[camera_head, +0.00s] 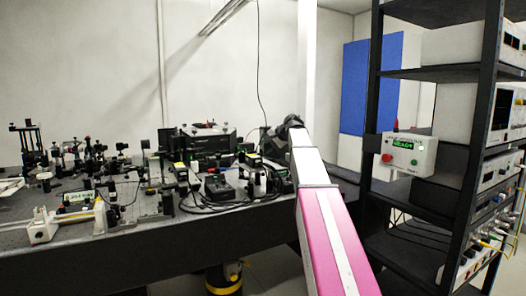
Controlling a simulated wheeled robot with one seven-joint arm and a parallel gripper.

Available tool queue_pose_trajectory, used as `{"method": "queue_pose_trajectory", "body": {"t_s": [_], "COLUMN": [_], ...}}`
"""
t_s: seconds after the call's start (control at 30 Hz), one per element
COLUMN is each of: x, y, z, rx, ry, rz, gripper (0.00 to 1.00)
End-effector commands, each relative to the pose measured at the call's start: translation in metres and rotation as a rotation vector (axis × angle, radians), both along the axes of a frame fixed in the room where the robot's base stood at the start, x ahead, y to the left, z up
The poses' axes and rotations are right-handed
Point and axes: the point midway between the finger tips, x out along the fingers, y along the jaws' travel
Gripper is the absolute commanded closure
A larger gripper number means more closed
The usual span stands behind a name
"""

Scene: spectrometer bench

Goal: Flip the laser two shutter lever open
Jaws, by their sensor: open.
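My pink and white arm reaches from the bottom of the view up to the right part of the optical bench. My gripper (270,137) is at its dark far end, small and partly hidden among black equipment. It is open, though its fingertips are hard to make out. A black box-shaped device (205,144) stands on the bench to the left of the gripper; I cannot tell whether it is laser two. No shutter lever can be made out at this size, so its position cannot be told.
The dark bench (150,243) carries many optical mounts on its left and middle, with cables near a black unit (219,187). A black shelf rack (487,120) stands at right. A control box (408,154) with a red button and green display is on it.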

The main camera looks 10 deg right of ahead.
Motion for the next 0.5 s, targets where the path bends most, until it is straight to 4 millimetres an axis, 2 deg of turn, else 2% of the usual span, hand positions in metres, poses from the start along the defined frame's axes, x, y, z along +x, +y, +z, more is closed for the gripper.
{"method": "queue_pose_trajectory", "body": {"t_s": [0.3,0.5], "x": [-0.031,-0.04], "y": [-0.034,-0.044], "z": [0.037,0.048], "rx": [0.0,0.001], "ry": [-0.002,0.001], "rz": [-0.001,-0.001], "gripper": [0.59,0.59]}}
